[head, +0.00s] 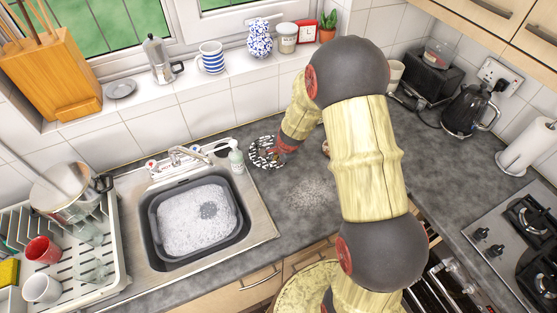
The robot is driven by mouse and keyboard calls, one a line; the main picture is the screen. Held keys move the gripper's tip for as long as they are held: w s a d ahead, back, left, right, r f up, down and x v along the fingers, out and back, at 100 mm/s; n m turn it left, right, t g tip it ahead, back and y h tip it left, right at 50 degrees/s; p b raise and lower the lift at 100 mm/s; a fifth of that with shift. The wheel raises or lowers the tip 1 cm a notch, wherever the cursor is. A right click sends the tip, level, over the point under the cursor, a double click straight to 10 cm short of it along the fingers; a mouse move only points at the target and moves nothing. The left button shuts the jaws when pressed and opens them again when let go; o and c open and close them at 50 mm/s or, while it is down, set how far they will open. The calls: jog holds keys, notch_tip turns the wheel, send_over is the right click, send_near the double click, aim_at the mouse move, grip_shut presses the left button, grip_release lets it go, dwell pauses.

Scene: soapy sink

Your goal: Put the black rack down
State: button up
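The black rack (262,152) is a round, dark, slotted piece with pale gaps showing through. My gripper (284,150) is at the rack's right edge, small and partly hidden by my own wrist. The fingers and the rack's edge overlap in the picture. I cannot tell whether the fingers are closed on it, nor whether the rack rests on the worktop or is held just above it.
The sink holds a dark basin (153,226) of foamy water. A dish rack (112,268) is at left. Foam speckles lie on the worktop (285,215). Kettle (468,108) and hob (491,217) are at right.

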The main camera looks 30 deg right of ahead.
jog(key=o, duration=0.5)
jog(key=shift+c, duration=0.2)
jog(key=s+a+r+n+p, duration=0.1)
jog(key=s+a+r+n, duration=0.25)
jog(key=r, duration=0.55)
jog(key=s+a+r+n+p, duration=0.2)
jog(key=s+r, duration=0.2)
jog(key=r, duration=0.6)
jog(key=s+a+r+n+p, duration=0.1)
jog(key=s+a+r+n, duration=0.2)
jog(key=r, duration=0.6)
jog(key=s+a+r+n, duration=0.1)
jog(key=s+r+n, duration=0.3)
jog(key=s, duration=0.5)
jog(key=s+a+r+n+t, duration=0.1)
jog(key=s+r+n, duration=0.4)
jog(key=s, duration=0.4)
jog(key=shift+v, duration=0.8)
